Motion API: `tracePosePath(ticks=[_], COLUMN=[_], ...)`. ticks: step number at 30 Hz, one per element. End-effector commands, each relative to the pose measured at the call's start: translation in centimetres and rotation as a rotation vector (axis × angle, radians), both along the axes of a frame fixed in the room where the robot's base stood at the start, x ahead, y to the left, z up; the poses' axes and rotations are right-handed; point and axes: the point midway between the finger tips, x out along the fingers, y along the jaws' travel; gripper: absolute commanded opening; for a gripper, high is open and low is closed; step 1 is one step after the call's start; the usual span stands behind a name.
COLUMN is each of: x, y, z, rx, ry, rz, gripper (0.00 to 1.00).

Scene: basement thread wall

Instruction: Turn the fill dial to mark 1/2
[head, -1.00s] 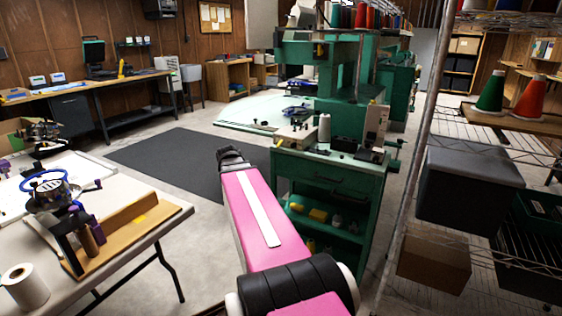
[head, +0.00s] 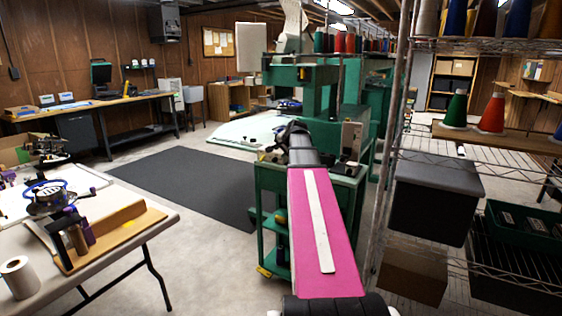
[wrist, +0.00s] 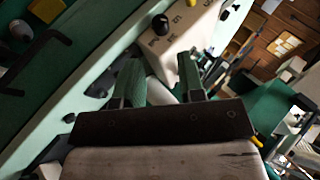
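My gripper (wrist: 158,68) has its two fingers apart with nothing held between them; in the head view its end (head: 292,130) is over the green machine cart (head: 268,185). In the wrist view a beige box (wrist: 185,42) lies beyond the fingertips. It has a round black knob (wrist: 160,24) and small dark marks that are too small to read. I cannot tell for certain whether this knob is the fill dial, nor where it points. The knob is apart from the fingers. A pale rounded thing (wrist: 160,92) shows behind the fingers.
A wire shelf (head: 415,155) with thread cones and a dark bin (head: 436,195) stands close on the right. A folding table (head: 150,222) with hoops is at the left. Free floor and a dark mat (head: 180,180) lie between.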

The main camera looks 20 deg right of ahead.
Motion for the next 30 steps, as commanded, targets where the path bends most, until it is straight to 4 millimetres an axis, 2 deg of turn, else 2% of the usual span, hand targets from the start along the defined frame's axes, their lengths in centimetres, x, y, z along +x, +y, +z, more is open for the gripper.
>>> tracePosePath(ticks=[9, 15, 21, 29, 30], x=[4.2, 5.9, 6.5, 6.5, 6.5], y=[0.3, 0.5, 0.6, 0.6, 0.6], z=[-4.0, -5.8, -6.5, -6.5, -6.5], rx=[-0.003, -0.004, -0.004, -0.004, -0.004], ry=[0.003, 0.001, 0.001, 0.001, 0.001], rz=[0.002, 0.002, 0.002, 0.002, 0.002], gripper=[0.36, 0.36, 0.36, 0.36, 0.23])
